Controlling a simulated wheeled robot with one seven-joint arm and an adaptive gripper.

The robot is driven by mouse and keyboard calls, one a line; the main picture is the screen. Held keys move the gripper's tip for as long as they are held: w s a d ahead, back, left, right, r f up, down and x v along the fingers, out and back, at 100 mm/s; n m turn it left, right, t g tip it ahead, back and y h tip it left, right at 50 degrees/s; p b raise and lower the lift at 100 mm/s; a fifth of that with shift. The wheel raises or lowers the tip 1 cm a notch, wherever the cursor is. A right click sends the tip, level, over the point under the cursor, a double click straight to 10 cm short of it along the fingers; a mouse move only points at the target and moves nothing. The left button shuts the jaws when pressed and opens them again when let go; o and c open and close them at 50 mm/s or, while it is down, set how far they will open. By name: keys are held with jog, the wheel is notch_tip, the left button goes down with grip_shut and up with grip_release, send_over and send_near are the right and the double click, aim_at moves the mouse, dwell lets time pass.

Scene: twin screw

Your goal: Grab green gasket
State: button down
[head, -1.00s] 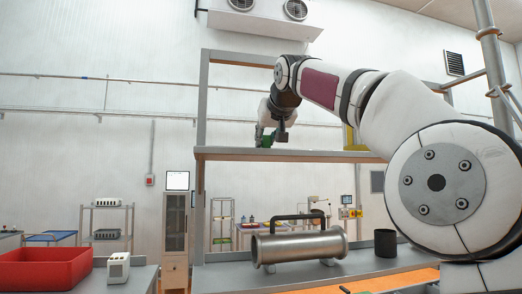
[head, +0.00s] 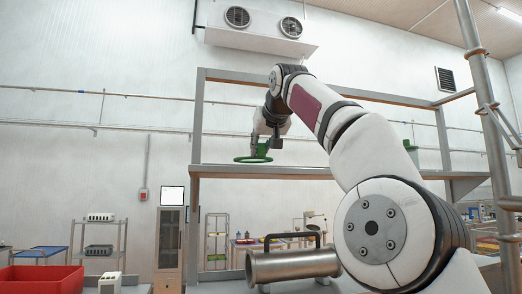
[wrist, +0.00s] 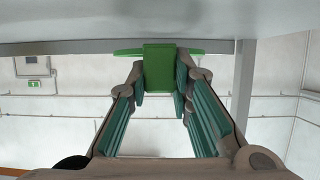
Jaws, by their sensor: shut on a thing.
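The green gasket (head: 253,158) is a thin ring with a block-shaped tab, seen in the head view just above the upper shelf's front edge. In the wrist view its green block (wrist: 158,68) sits between my fingertips, with the ring edge-on behind it. My gripper (head: 266,146) is shut on the block; its teal-padded fingers (wrist: 162,98) touch it from both sides. The ring appears raised off the shelf (head: 300,171), though the exact gap is hard to tell.
Below the shelf, a metal pipe (head: 293,264) with a dark handle lies on the lower bench. A red bin (head: 42,279) and a small white device (head: 110,283) stand at lower left.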

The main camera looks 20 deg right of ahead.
jog(key=shift+a+r+p, duration=0.1)
jog(key=shift+r+p, duration=0.15)
jog(key=shift+p, duration=0.05)
